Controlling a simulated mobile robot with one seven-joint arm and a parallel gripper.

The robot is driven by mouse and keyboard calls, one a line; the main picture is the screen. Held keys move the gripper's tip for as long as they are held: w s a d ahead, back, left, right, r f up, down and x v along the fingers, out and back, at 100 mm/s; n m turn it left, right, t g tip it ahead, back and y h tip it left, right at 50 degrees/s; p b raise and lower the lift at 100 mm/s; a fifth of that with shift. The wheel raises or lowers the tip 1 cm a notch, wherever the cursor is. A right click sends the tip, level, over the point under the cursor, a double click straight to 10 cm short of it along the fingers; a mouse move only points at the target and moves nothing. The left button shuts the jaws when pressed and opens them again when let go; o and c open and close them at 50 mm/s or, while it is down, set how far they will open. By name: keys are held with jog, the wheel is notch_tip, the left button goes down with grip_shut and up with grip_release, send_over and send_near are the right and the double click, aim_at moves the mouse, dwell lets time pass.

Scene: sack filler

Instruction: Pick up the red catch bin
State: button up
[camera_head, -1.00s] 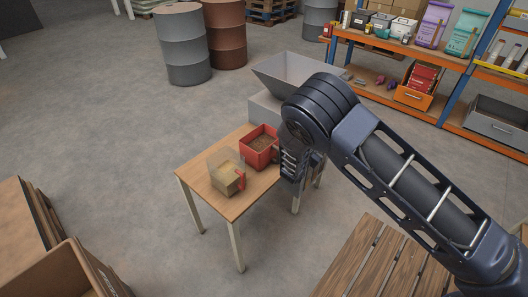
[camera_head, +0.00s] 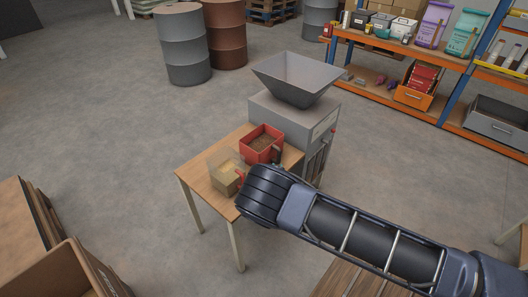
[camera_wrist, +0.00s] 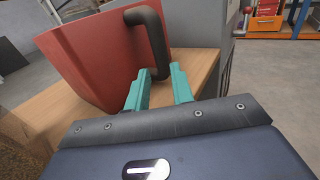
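The red catch bin (camera_head: 256,155) stands on a small wooden table in the head view, with brown grainy stuff in it. In the wrist view the bin (camera_wrist: 85,55) fills the upper left, with its dark curved handle (camera_wrist: 154,40) facing me. My gripper (camera_wrist: 160,84) shows two teal fingers, apart and with nothing gripped between them. The fingertips are close to the lower end of the handle, which appears between or just beyond them. I cannot tell whether they touch it. In the head view my wrist hides most of the gripper.
A clear scoop-like container (camera_head: 224,172) with tan contents and a red handle stands left of the bin on the table (camera_head: 205,189). A grey hopper machine (camera_head: 290,108) stands right behind the table. An orange and blue shelf (camera_head: 450,60) is at the back right.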

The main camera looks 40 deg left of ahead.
aim_at(278, 161)
jog(key=shift+x, duration=3.35)
grip_shut()
